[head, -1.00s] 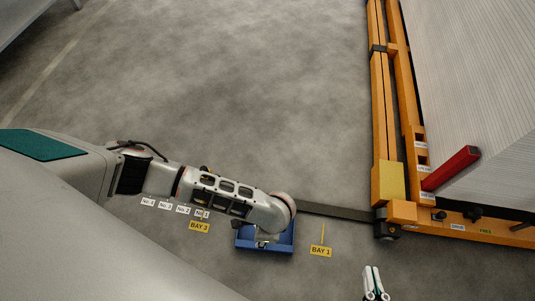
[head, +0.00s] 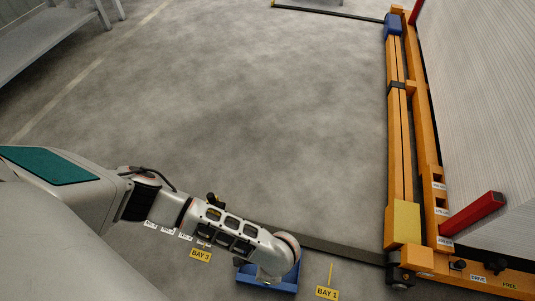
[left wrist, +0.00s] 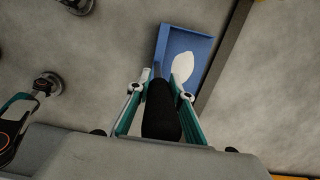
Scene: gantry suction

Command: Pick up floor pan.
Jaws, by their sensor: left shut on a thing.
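The floor pan (head: 287,287) is a shallow blue tray at the bottom of the head view, partly covered by my left arm. In the left wrist view the pan (left wrist: 203,48) lies beyond my fingertips with a white patch (left wrist: 183,67) inside it. My left gripper (left wrist: 161,82) has its teal fingers on either side of a thick dark grip (left wrist: 161,112), which appears to be the pan's handle, and is shut on it. I cannot tell whether the pan touches the floor. My right gripper is out of view.
A dark floor strip (head: 335,248) runs right of the pan to an orange gantry frame (head: 401,150). A red bar (head: 472,217) juts from it. Open floor (head: 230,110) lies beyond.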

